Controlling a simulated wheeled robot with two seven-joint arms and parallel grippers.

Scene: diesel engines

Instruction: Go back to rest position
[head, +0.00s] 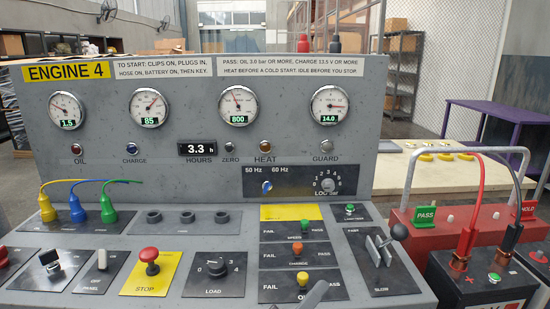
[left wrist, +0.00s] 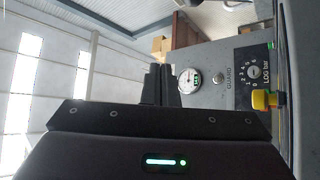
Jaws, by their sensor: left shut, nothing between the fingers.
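My left gripper (head: 316,292) shows only as a grey fingertip at the bottom edge of the head view, in front of the OIL row of the control panel (head: 120,240). In the left wrist view my left gripper (left wrist: 158,84) has its dark fingers together, with nothing between them. It is apart from the yellow knob (left wrist: 264,99), which stands to its right in that view. The yellow knob also shows in the head view (head: 303,276), just above the fingertip. My right gripper is not in view.
A red stop button (head: 149,255) and a lever with a black ball (head: 398,232) stand up from the panel. A black battery (head: 485,280) with red and black cables is at the right. Yellow, blue and green plugs (head: 78,210) sit at the left.

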